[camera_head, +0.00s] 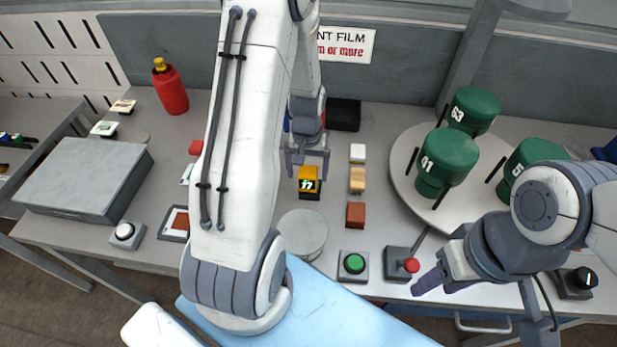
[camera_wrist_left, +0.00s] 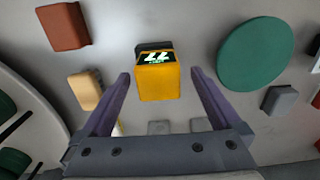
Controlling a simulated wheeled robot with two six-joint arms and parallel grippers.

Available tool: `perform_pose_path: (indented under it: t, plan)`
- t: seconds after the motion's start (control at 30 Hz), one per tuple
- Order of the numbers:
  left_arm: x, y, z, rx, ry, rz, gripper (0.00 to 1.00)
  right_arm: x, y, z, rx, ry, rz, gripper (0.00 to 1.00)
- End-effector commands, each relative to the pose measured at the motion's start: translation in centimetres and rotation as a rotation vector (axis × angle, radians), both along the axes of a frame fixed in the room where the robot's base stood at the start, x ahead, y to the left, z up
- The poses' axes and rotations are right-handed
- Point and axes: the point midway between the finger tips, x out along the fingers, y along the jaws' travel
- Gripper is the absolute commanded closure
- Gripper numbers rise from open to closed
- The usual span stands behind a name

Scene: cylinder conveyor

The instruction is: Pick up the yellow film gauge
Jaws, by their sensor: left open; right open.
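The yellow film gauge (camera_head: 309,175) is a small yellow block with a dark, numbered display, standing on the table near the middle. My left gripper (camera_head: 307,164) is open above and just behind it in the head view. In the left wrist view the gauge (camera_wrist_left: 158,84) appears between the two spread fingers of my left gripper (camera_wrist_left: 160,76), with a visible gap on each side. I cannot tell the exact height of the fingertips over it. My right gripper (camera_head: 441,264) is open and empty at the front right, near the red-knobbed lever.
White, tan and reddish-brown blocks (camera_head: 355,214) stand in a row right of the gauge. A round disc (camera_head: 302,235) lies in front. A green button box (camera_head: 354,266) and lever (camera_head: 405,264) sit at the front edge. A turntable (camera_head: 402,180) carries green cylinders.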

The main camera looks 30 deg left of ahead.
Motion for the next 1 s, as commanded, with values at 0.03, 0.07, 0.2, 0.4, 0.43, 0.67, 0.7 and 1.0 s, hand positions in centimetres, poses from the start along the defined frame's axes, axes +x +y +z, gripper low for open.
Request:
perform_pose_path:
  t: [0.03, 0.07, 0.2, 0.4, 0.43, 0.67, 0.7, 1.0]
  plan:
    - [-0.1, -0.2, -0.6, -0.002, 0.006, -0.001, 0.03, 0.0, 0.0, 0.6, 0.0, 0.0, 0.0, 0.5]
    - [-0.1, -0.2, -1.0, -0.002, 0.007, -0.001, 0.03, 0.0, 0.0, 0.7, 0.0, 0.0, 0.0, 0.5]
    - [0.0, -0.2, -2.7, -0.001, 0.003, 0.001, 0.03, 0.0, 0.0, 0.9, 0.0, 0.0, -0.001, 0.5]
    - [0.1, -0.2, -3.4, 0.0, -0.001, 0.001, 0.03, 0.0, 0.0, 0.9, 0.0, 0.0, -0.001, 0.5]
    - [0.1, -0.2, -3.4, 0.0, -0.001, 0.001, 0.03, 0.0, 0.0, 0.9, 0.0, 0.0, -0.001, 0.5]
    - [0.1, -0.2, -3.3, 0.0, 0.0, 0.0, 0.52, 0.0, 0.0, 0.9, 0.0, 0.0, -0.001, 0.5]
    - [0.1, -0.2, -3.3, 0.0, 0.0, 0.001, 0.68, 0.0, 0.0, 0.9, 0.0, 0.0, -0.001, 0.5]
    - [0.1, -0.2, -3.3, 0.0, -0.001, 0.0, 1.0, 0.0, 0.0, 0.9, 0.0, 0.0, 0.0, 0.5]
